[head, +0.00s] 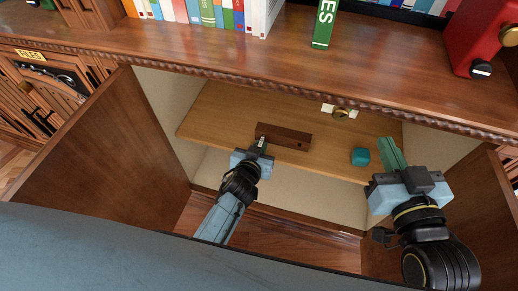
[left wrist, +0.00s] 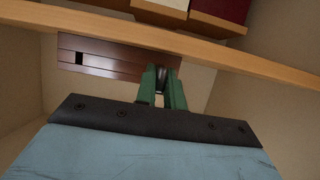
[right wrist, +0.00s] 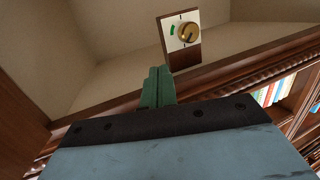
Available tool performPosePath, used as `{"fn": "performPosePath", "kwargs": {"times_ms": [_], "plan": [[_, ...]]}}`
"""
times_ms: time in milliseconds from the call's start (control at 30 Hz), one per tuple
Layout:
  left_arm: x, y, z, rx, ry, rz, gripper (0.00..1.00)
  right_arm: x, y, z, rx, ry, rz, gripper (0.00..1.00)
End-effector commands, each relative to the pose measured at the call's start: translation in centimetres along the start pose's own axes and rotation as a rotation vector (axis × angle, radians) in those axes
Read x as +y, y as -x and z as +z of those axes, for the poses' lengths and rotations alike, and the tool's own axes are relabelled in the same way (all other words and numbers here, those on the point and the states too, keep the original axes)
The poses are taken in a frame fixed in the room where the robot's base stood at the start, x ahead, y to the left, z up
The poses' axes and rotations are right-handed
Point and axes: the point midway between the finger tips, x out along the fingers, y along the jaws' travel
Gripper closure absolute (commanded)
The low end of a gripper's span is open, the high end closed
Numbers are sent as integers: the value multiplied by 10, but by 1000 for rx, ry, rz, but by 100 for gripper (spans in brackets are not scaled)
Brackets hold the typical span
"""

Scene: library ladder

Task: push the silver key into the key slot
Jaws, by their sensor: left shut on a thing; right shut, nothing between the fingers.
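A dark brown wooden block (head: 290,136) lies on the cabinet shelf. It also shows in the left wrist view (left wrist: 105,62), with a small dark opening near one end. My left gripper (head: 262,146) is at the block's left end in the head view. Its green fingers (left wrist: 161,88) are shut on a small dark grey piece (left wrist: 165,75), likely the silver key, mostly hidden by the fingers. I cannot tell whether it has entered a slot. My right gripper (head: 391,153) is shut and empty, right of the block; it also shows in the right wrist view (right wrist: 158,86).
A teal cube (head: 360,156) sits on the shelf (head: 215,120) just left of my right gripper. A brass knob (head: 341,113) on a white plate is under the cabinet top's edge. Open doors (head: 85,150) flank the cabinet. Books and a red object (head: 482,40) stand on top.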

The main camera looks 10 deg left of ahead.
Motion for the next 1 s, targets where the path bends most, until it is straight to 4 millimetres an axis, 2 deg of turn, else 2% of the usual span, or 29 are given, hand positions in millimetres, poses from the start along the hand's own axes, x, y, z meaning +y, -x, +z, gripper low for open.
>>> {"fn": "performPosePath", "kwargs": {"times_ms": [133, 167, 333, 633, 800, 1000], "plan": [[0, -3, -1, -1, 0, 0, 100, 0, 0, 1, 0, 0, 0, 100], [0, -3, -1, -1, 0, 0, 86, 0, 0, 1, 0, 0, 0, 100], [0, -2, -1, -1, 0, 0, 64, 0, 0, 0, 0, 0, 0, 100], [0, -2, -1, -1, 0, 0, 64, 0, 0, -1, 7, 0, -1, 100], [0, -2, -1, -1, 0, 0, 64, -3, 0, -17, 84, -2, -7, 100], [0, 16, -2, -1, 2, 1, 64, 4, 4, 14, -119, 2, 10, 100]]}}
